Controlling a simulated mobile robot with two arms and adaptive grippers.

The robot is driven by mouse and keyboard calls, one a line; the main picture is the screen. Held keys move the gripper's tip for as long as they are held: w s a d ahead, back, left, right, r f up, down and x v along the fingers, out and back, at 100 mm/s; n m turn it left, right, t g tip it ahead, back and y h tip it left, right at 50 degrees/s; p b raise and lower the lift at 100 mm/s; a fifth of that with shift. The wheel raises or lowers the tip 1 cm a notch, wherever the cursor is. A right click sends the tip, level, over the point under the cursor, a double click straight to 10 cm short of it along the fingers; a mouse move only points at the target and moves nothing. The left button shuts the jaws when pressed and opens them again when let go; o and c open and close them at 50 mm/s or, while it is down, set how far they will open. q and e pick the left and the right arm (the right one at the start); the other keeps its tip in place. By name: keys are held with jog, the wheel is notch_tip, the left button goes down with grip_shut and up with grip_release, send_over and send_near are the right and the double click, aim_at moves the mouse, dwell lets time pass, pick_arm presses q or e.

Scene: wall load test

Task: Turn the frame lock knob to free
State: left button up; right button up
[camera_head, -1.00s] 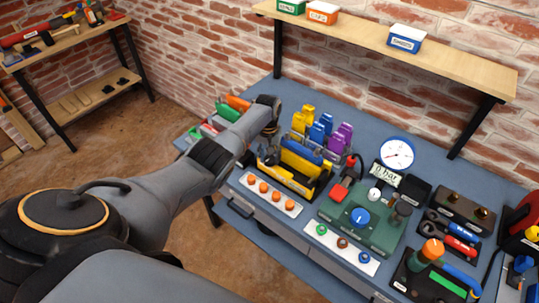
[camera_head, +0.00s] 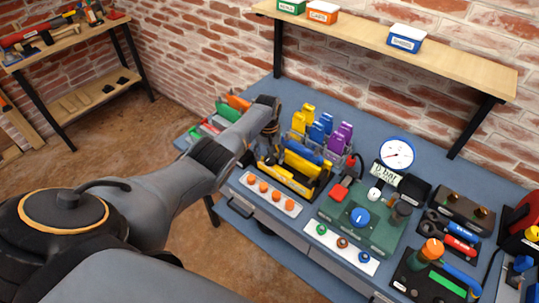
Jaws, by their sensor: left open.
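A round blue knob (camera_head: 360,216) with a white mark sits on top of a green fixture (camera_head: 376,238) on the blue bench. Its lettering is too small to read, so I cannot confirm that it is the frame lock knob. My left gripper (camera_head: 270,131) points down over the back left of the bench, left of the yellow tool holder and well apart from the blue knob. It is open; its fingertips are small and partly hidden by my arm. My right gripper is not in view.
A yellow and black holder (camera_head: 291,178) and yellow, blue and purple clamps stand between my left gripper and the fixture. A white dial gauge (camera_head: 397,153) stands behind the fixture. An orange-topped green tool (camera_head: 431,250) stands at right. A wooden shelf (camera_head: 460,78) overhangs the back.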

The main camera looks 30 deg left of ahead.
aim_at(269, 158)
pick_arm(q)
notch_tip(269, 158, up, 12)
jog(key=shift+a, duration=0.15)
dwell(0.4)
dwell(0.3)
